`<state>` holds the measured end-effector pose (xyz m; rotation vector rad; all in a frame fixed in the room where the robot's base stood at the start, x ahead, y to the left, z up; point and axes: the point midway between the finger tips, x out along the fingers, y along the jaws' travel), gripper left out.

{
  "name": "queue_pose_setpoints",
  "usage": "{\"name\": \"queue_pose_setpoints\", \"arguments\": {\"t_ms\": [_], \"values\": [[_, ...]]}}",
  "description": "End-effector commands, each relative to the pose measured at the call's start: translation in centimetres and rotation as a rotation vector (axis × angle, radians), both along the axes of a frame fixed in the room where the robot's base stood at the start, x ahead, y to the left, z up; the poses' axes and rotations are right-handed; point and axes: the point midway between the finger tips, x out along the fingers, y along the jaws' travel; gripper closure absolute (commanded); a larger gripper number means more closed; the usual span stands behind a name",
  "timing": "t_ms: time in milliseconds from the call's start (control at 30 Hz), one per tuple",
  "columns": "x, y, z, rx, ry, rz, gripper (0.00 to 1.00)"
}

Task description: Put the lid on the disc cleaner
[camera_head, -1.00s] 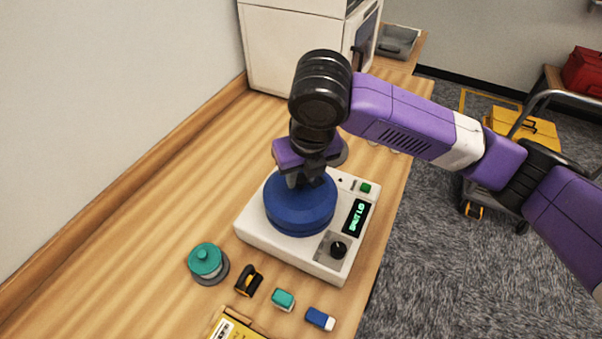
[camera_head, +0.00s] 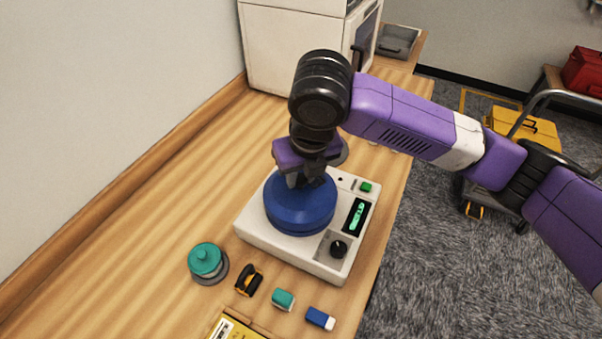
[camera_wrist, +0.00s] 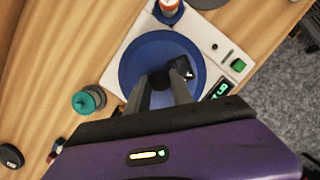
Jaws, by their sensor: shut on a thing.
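The disc cleaner (camera_head: 290,256) is a white box on the wooden counter, with a black dial, a green button and a lit display (camera_head: 356,217). Its blue round lid (camera_head: 287,212) sits on top of it, apparently flat and centred on the blue round part below. My gripper (camera_head: 306,182) is above the lid, pointing down. In the wrist view my gripper (camera_wrist: 166,90) has its fingers on either side of the lid's dark knob, over the blue lid (camera_wrist: 140,60). The knob is hidden in the head view.
A teal-capped container (camera_head: 205,260), a black-and-orange item (camera_head: 249,281), a teal block (camera_head: 283,299) and a blue-and-white block (camera_head: 320,318) lie in front. A yellow item (camera_head: 235,328) is at the bottom edge. A white cabinet (camera_head: 290,55) stands behind. The counter's left side is clear.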

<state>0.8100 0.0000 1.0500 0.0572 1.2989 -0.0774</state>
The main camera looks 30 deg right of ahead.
Motion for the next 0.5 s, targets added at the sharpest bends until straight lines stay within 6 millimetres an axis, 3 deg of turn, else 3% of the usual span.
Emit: {"name": "queue_pose_setpoints", "arguments": {"t_ms": [367, 400, 500], "values": [[0.01, 0.01, 0.00, 0.000, -0.001, 0.000, 1.00], [0.01, 0.00, 0.00, 0.000, -0.001, 0.000, 0.64], [0.01, 0.00, -0.01, 0.000, 0.000, 0.000, 0.47]]}}
